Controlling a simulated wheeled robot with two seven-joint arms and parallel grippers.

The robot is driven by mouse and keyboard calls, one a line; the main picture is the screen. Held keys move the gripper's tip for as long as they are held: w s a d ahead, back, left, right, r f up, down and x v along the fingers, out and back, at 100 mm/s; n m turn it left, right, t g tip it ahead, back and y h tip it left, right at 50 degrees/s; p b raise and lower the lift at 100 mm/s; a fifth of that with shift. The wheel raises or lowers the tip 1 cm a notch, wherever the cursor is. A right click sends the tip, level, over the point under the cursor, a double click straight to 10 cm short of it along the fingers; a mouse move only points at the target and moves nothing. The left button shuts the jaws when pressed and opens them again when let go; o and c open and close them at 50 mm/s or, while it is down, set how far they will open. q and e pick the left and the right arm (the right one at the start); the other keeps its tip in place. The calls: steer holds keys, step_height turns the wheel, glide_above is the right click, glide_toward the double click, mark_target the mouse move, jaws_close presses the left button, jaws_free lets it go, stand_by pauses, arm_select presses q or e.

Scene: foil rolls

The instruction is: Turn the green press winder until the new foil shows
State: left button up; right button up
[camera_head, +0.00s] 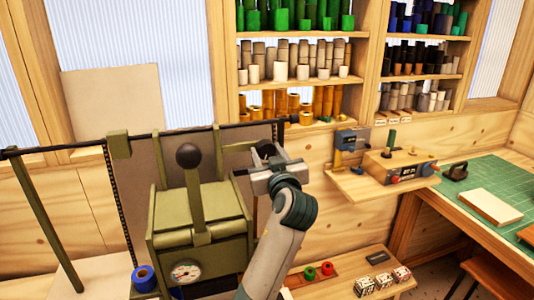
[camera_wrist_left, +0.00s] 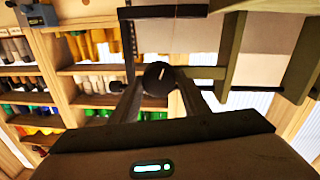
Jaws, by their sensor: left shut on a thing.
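The olive-green press (camera_head: 200,215) stands left of centre in the head view, with a black-balled lever (camera_head: 188,155) and a round gauge (camera_head: 185,272). My left gripper (camera_head: 268,160) is at the press's upper right, shut on a dark round winder knob (camera_head: 265,148). In the left wrist view the knob (camera_wrist_left: 158,75) sits between the two fingers. A brownish-grey sheet (camera_head: 133,190) hangs behind the press below a dark bar; I cannot tell which foil it is. My gripper and arm hide part of the winder. My right gripper is not in view.
Shelves (camera_head: 300,85) of coloured foil rolls line the back wall. A small wall shelf (camera_head: 365,182) with a control box (camera_head: 400,167) is right of my arm. A blue roll (camera_head: 144,278) lies low left. A green-matted bench (camera_head: 480,185) is at the right.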

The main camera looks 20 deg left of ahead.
arm_select(q)
steer(key=shift+m+p, duration=0.3)
steer(key=shift+m, duration=0.1)
steer(key=shift+r+m+p, duration=0.2)
steer(key=shift+m+p, duration=0.6)
steer(key=shift+m, duration=0.4)
steer(key=m+p, duration=0.2)
steer(key=m, duration=0.1)
steer(key=shift+d+r+g, duration=0.1)
steer(key=shift+g, duration=0.3)
steer(key=m+p, duration=0.1)
steer(key=m, duration=0.2)
steer(key=shift+w, duration=0.1)
steer(key=m, duration=0.2)
steer(key=shift+m+p, duration=0.3)
steer(key=shift+p, duration=0.1)
steer(key=shift+d+m+g+y, duration=0.1)
steer(key=shift+m+g+y, duration=0.2)
steer(key=shift+m, duration=2.1)
steer(key=shift+w+m, duration=0.1)
steer(key=shift+m, duration=0.9)
